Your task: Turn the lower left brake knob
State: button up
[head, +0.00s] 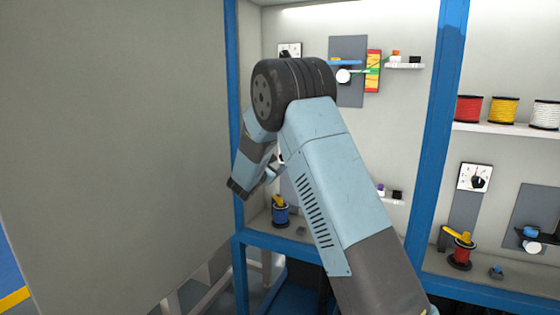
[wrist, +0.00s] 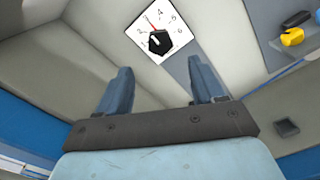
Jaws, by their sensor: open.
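The brake knob (wrist: 159,43) is black and sits on a white square dial plate (wrist: 177,32) with numbers and a red line pointing up-left. In the wrist view it lies beyond my gripper (wrist: 162,82), between the two fingers as seen and apart from them. My gripper is open, with nothing between its blue-grey fingers. In the head view my gripper (head: 274,172) is by the left bay's back wall, and my arm hides most of this dial.
A blue spool (head: 280,213) stands on the left bay's shelf. Another dial (head: 290,50) is higher up, and one (head: 474,178) is in the right bay. A blue post (head: 438,120) divides the bays. A large grey panel (head: 115,140) stands at the left.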

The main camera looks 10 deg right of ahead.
jog(key=x, duration=0.8)
jog(key=shift+w+d, duration=0.2)
